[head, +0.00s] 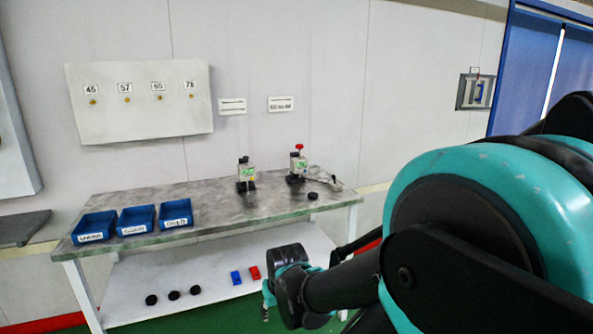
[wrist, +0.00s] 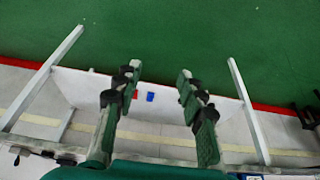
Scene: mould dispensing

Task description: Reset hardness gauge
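Two small gauge-like devices stand upright on the grey table: one with a black top (head: 246,172), and one with a red knob on top (head: 298,163) to its right. I cannot tell which is the hardness gauge. A lever-like part (head: 333,182) lies by the red-knobbed device. My gripper is in front of the table, below its top and apart from both devices. In the wrist view my gripper (wrist: 158,73) is open, with nothing between its fingers. In the head view my arm partly hides it.
Three blue labelled bins (head: 136,220) stand at the table's left. A black disc (head: 313,196) lies near its right front. The lower white shelf (head: 215,285) holds several black discs, a blue block (head: 236,278) and a red block (head: 254,272). A panel with numbered pegs (head: 140,120) hangs behind.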

